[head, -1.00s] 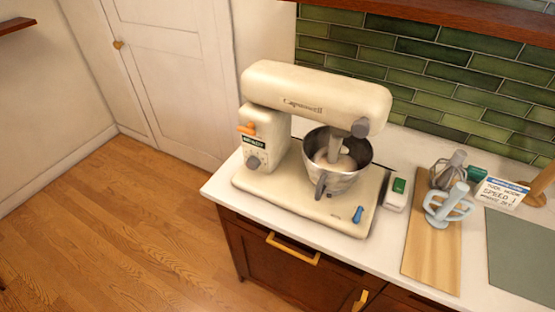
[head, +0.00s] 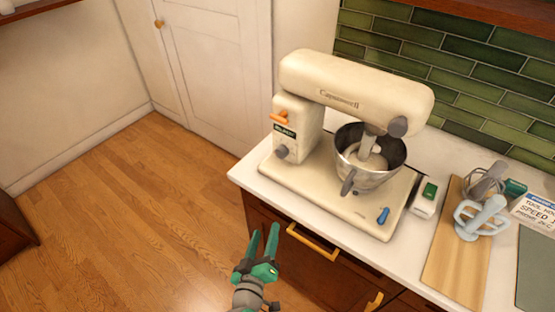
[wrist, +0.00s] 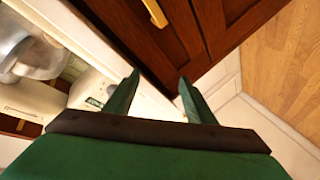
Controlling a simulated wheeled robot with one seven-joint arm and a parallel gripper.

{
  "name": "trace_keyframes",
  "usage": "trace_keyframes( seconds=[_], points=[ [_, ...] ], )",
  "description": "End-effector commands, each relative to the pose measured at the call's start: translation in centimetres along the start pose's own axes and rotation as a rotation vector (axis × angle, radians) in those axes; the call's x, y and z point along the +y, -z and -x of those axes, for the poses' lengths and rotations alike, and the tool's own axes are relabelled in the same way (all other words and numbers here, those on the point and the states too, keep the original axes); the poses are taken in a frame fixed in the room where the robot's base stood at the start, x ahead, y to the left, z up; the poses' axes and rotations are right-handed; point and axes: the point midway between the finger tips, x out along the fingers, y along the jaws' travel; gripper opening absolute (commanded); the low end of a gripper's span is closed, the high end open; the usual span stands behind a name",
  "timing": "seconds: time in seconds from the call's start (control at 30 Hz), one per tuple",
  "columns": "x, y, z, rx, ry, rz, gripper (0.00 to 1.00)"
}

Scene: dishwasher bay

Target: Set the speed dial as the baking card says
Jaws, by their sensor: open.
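The cream stand mixer (head: 350,90) stands on the white counter with its head lowered over a steel bowl (head: 365,172). Its grey speed dial (head: 282,152) sits on the column's front, below a small dark display (head: 285,132) and an orange lever (head: 280,117). The dial's setting is too small to read. The baking card (head: 535,212) leans at the right edge, partly cut off; "TOOL" and "SPEED" show. My green gripper (head: 263,242) is open and empty, in front of the counter and below the dial. In the wrist view, its fingers (wrist: 157,92) point towards the cabinet edge.
A blue lever (head: 383,216) is on the mixer base. A green-switched box (head: 426,198) stands right of it. A wooden board (head: 455,255) holds mixing tools (head: 481,215). Brass cabinet handles (head: 312,243) stick out in front. The wooden floor (head: 150,220) at left is clear.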

Motion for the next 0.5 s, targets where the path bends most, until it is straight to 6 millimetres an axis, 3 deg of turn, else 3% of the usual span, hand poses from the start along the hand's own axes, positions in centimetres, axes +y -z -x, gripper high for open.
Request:
trace_keyframes(
  seconds=[0.03, 0.2, 0.5],
  points=[
    [0.7, 1.9, -1.2, 0.003, -0.037, 0.009, 0.5],
    [3.3, 6.6, -3.7, -0.022, -0.166, 0.034, 0.5],
    [7.1, 12.3, -4.9, -0.066, -0.331, 0.02, 0.5]
  ],
)
